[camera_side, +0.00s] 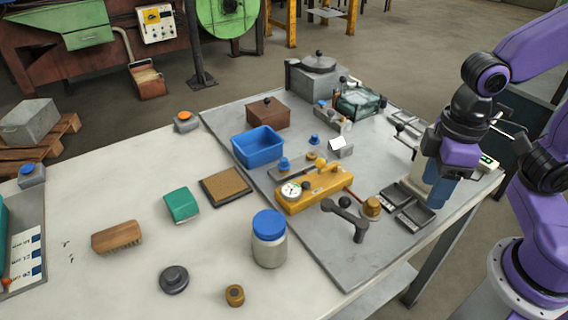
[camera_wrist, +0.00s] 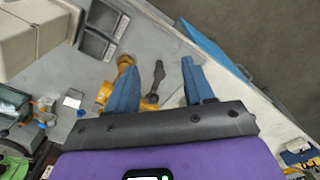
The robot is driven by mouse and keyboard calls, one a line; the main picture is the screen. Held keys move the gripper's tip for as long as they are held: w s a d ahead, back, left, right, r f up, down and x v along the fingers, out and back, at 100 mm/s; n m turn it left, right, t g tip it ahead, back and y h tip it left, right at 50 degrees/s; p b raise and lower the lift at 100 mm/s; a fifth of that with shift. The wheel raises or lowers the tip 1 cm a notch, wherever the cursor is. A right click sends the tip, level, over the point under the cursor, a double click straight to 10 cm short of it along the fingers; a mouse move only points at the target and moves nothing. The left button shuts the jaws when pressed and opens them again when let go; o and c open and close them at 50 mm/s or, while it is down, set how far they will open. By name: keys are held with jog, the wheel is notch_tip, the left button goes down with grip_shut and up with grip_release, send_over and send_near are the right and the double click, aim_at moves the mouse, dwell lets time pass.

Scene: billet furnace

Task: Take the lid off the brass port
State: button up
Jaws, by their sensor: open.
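A short brass fitting (camera_side: 371,207), which looks like the brass port, stands beside the yellow gauge block (camera_side: 318,190). I cannot clearly make out its lid as a separate part. In the wrist view the brass fitting (camera_wrist: 125,61) shows by the tip of the left finger, partly covered by it. A dark lever handle (camera_side: 346,212) stands close to it; in the wrist view the handle (camera_wrist: 158,76) lies between the fingers. My gripper (camera_side: 434,203) is open and empty, to the right of the fitting and above the bench. Its blue fingers (camera_wrist: 158,60) are spread wide.
Dark trays (camera_side: 407,207) lie right of the fitting. A blue bin (camera_side: 257,147) and a brown box (camera_side: 268,113) stand farther back. A blue-capped jar (camera_side: 269,240) and a small loose brass piece (camera_side: 234,295) stand on the pale table at front. The grey plate's front corner is clear.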

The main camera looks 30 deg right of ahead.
jog(key=w+a+r+m, duration=0.2)
jog(key=w+a+m, duration=0.4)
jog(key=w+m, duration=0.3)
jog(key=m, duration=2.1)
send_over(284, 159)
jog(key=d, duration=0.1)
notch_tip(284, 159, down, 12)
jog(key=shift+s+d+r, duration=0.1)
jog(key=shift+r, duration=0.05)
jog(key=f, duration=0.2)
jog(key=a+f, duration=0.1)
jog(key=f, duration=0.1)
jog(key=shift+f, duration=0.7)
grip_shut()
